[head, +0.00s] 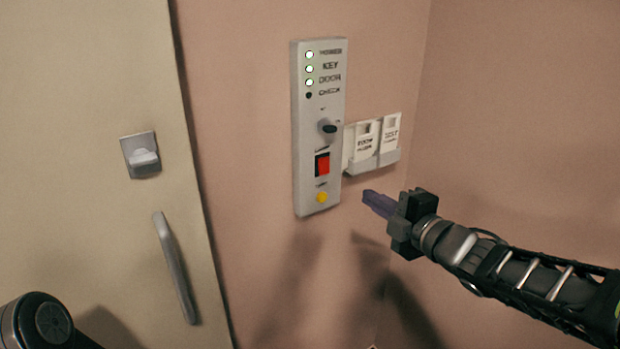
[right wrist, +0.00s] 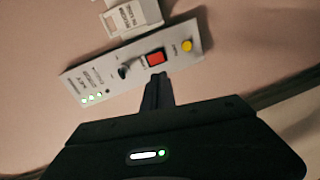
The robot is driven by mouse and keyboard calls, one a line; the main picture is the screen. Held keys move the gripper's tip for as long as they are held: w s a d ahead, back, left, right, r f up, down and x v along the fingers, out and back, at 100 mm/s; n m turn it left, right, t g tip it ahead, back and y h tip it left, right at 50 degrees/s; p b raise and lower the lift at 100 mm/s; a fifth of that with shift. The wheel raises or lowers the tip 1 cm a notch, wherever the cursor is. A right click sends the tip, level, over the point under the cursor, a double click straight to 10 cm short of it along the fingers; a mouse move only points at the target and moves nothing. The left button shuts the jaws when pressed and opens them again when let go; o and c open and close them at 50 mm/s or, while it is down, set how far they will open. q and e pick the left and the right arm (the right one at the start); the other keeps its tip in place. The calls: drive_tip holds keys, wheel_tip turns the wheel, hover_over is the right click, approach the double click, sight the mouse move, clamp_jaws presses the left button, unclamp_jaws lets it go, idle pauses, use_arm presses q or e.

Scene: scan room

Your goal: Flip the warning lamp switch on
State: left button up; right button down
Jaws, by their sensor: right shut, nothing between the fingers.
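A pale grey control panel (head: 303,150) is fixed to the pink wall. On it is a red rocker switch (head: 322,164) in a black frame; its small label is unreadable, so I cannot confirm it is the warning lamp switch. The rocker also shows in the right wrist view (right wrist: 155,58). My right gripper (head: 378,203) is shut and empty, its fingers pointing left, apart from the panel and to the lower right of the rocker. In the right wrist view the shut fingertips (right wrist: 158,78) appear just below the rocker. My left gripper is out of view.
Above the rocker are a dark knob (head: 328,128) and three lit green lamps above one dark lamp (head: 309,95). A yellow button (head: 321,197) sits below. A white card holder (head: 372,160) juts out right of the panel. A door handle (head: 175,268) is at left.

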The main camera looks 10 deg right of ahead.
sight(325, 172)
drive_tip(key=shift+w+f+n+y, duration=0.1)
drive_tip(key=shift+f+n+y, duration=0.15)
drive_tip(key=shift+n, duration=0.65)
drive_tip(key=shift+w, duration=0.1)
drive_tip(key=p+x, duration=0.2)
drive_tip(key=x, duration=1.1)
drive_tip(key=shift+w+a, duration=0.15)
drive_tip(key=shift+w, duration=0.2)
drive_tip(key=shift+f, duration=0.1)
